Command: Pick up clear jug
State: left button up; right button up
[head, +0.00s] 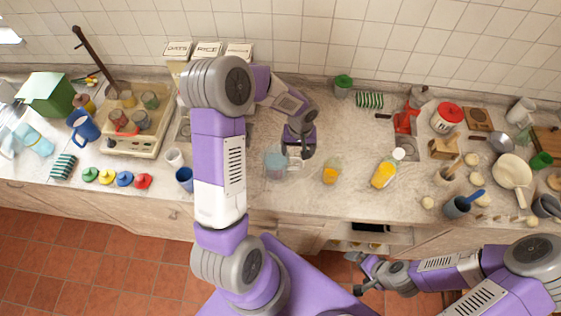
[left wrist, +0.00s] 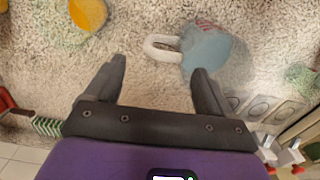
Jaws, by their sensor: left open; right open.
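The clear jug (head: 274,164) is a bluish see-through vessel standing on the counter just left of my left gripper (head: 298,152). In the left wrist view the jug (left wrist: 208,50) lies beyond the fingertips, with its pale looped handle (left wrist: 161,47) turned toward the gap between them. My left gripper (left wrist: 159,67) is open and empty, near the handle; I cannot tell if a finger touches it. My right gripper (head: 362,272) is open and empty, low in front of the counter.
A glass with orange contents (head: 332,172) and a yellow bottle (head: 384,174) stand right of the jug. A dark blue cup (head: 184,179) and a white cup (head: 174,158) stand left of my left arm. Counter between the jug and the glass is bare.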

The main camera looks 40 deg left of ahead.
aim_at(297, 158)
pick_arm(q)
jog(key=f, duration=0.4)
jog(key=shift+s+d+f, duration=0.15)
jog(key=shift+s, duration=0.05)
jog(key=shift+c, duration=0.5)
grip_shut()
